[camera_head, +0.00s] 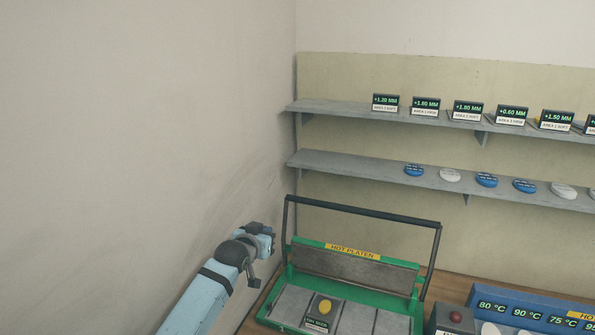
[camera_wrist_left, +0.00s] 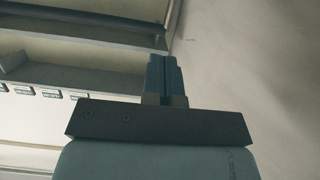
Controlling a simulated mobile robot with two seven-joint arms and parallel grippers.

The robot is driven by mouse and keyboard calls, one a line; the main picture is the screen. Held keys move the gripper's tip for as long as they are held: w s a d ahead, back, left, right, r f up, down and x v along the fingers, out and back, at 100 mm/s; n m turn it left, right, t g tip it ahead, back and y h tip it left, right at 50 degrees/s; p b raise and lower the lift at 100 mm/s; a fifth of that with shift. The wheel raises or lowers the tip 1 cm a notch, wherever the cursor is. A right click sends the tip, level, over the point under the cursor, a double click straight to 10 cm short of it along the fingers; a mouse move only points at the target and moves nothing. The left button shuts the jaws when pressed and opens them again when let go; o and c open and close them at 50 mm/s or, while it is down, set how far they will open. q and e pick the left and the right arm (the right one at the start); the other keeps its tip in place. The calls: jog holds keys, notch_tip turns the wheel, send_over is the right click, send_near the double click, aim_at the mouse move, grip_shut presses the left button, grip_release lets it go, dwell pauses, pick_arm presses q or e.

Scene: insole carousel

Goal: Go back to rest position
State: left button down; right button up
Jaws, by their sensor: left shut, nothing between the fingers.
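My left gripper (camera_head: 268,238) is at the end of the pale blue left arm, low in the head view, beside the left end of the hot platen press. In the left wrist view its two blue-grey fingers (camera_wrist_left: 164,72) are together with nothing between them. The right gripper is in neither view. The green hot platen press (camera_head: 297,266) stands on the bench with its dark bar handle (camera_head: 362,208) raised and its plate tilted up. A small dark block with a yellow knob (camera_head: 325,306) sits on its lower bed.
A plain wall (camera_head: 140,130) is close on the left. Two grey shelves hold several small displays (camera_head: 425,105) above and several blue and white discs (camera_head: 486,180) below. A blue temperature panel (camera_head: 540,300) and a box with a red button (camera_head: 455,317) are at lower right.

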pick_arm(q)
jog(key=s+a+f+g, duration=0.1)
jog(key=s+a+f, duration=0.2)
jog(key=s+f, duration=1.75)
jog(key=s+a+f, duration=0.1)
jog(key=s+f, duration=0.1)
jog(key=s, duration=0.6)
jog(key=s+a+f+g+y, duration=0.1)
jog(key=s+a+f, duration=0.1)
jog(key=s, duration=0.7)
jog(key=s+a+f+n+g, duration=0.1)
jog(key=s+a+f, duration=0.1)
jog(key=s, duration=0.7)
jog(key=shift+s+f+y, duration=0.15)
jog(key=shift+f+y, duration=0.15)
jog(key=shift+y, duration=0.1)
